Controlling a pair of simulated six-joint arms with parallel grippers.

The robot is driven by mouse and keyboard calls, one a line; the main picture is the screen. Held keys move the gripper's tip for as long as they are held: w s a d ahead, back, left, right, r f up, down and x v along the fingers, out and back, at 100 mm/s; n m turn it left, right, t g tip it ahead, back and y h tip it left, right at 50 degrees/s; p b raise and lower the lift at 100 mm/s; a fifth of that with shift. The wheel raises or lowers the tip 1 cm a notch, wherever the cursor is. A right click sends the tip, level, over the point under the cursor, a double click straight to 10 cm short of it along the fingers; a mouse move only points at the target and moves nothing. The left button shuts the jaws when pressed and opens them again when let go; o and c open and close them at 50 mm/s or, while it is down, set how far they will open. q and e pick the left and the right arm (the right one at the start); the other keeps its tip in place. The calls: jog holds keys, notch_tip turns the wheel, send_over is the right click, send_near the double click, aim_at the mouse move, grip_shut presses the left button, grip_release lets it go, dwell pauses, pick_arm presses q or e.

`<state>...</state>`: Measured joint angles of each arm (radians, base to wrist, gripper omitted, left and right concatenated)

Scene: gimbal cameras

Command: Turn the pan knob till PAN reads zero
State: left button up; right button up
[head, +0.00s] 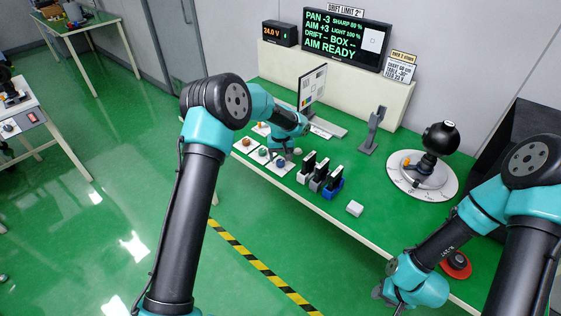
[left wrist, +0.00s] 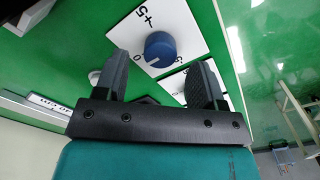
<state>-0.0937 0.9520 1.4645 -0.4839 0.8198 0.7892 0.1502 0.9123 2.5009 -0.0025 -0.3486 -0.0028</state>
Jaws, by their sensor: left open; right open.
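The display (head: 330,37) reads PAN -3 and AIM +3, with AIM READY below. In the head view my left gripper (head: 283,157) is over the row of knob plates (head: 246,146); which knob is pan cannot be read there. My right gripper (head: 384,294) is open and empty near the table's front edge.
A black ball-shaped camera (head: 440,137) stands on a round white dial (head: 402,178). A red button (head: 456,264) is by my right arm.

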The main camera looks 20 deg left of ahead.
aim_at(281, 161)
pick_arm(q)
jog(key=shift+f, duration=1.5)
jog(key=c, duration=0.9)
